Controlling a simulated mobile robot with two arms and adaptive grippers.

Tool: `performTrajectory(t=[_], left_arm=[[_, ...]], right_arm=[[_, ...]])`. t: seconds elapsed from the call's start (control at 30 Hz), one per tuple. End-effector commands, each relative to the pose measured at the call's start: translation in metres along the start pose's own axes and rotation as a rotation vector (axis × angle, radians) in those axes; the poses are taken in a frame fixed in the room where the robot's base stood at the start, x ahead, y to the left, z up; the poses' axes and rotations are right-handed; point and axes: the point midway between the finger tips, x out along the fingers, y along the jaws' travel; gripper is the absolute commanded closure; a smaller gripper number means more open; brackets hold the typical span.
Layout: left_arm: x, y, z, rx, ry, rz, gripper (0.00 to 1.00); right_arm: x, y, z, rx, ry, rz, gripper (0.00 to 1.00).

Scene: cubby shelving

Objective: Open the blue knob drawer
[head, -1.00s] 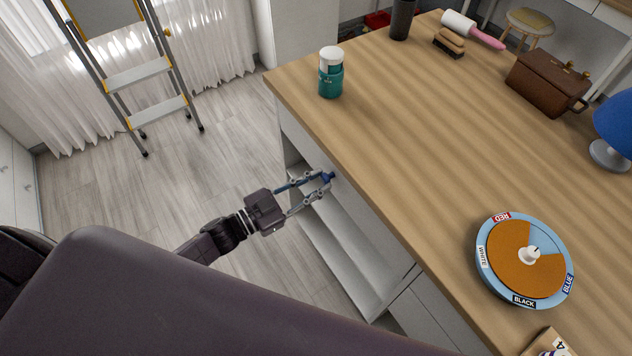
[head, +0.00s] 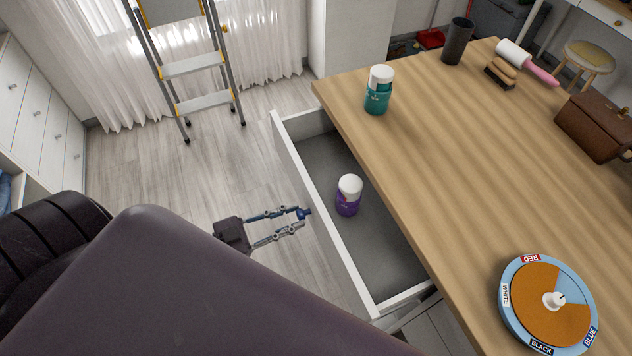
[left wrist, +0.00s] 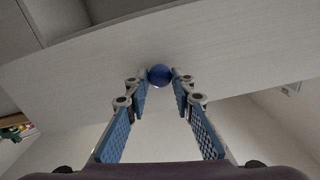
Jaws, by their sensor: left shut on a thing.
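The drawer (head: 318,217) under the wooden table top is pulled well out, and its grey inside shows. A purple jar with a white lid (head: 348,196) stands upright in it. The blue knob (left wrist: 160,75) is on the drawer's white front panel, which also shows in the left wrist view (left wrist: 220,55). My left gripper (head: 303,215) is at the outer face of the front, shut on the blue knob with its fingertips on either side of it. My right gripper is not in view.
A teal jar (head: 378,92), a labelled disc (head: 548,306), a brown bag (head: 597,126), a brush (head: 500,73) and a dark cup (head: 457,42) are on the table top (head: 450,170). A stepladder (head: 195,68) stands at the back left. Floor left of the drawer is clear.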

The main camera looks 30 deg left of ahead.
Motion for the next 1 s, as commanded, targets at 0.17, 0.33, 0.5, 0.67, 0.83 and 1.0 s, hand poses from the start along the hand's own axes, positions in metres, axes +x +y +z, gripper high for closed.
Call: performTrajectory(t=[0.17, 0.33, 0.5, 0.67, 0.83, 1.0], left_arm=[[-0.033, 0.0, 0.0, 0.0, -0.002, 0.0, 1.0], [-0.051, 0.0, 0.0, 0.0, 0.0, 0.0, 1.0], [-0.059, -0.001, 0.0, 0.002, 0.002, 0.0, 1.0], [-0.06, -0.001, -0.001, 0.002, 0.003, 0.0, 1.0], [-0.059, -0.001, -0.001, 0.002, 0.003, 0.0, 1.0], [-0.059, -0.001, -0.001, 0.001, 0.003, 0.0, 0.64]], right_arm=[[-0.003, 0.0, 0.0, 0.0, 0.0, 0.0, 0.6], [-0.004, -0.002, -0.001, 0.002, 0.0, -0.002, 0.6], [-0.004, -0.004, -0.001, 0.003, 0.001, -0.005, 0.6], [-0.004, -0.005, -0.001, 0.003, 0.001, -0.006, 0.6], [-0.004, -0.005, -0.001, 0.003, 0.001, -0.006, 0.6], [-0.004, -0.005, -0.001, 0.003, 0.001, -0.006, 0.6]])
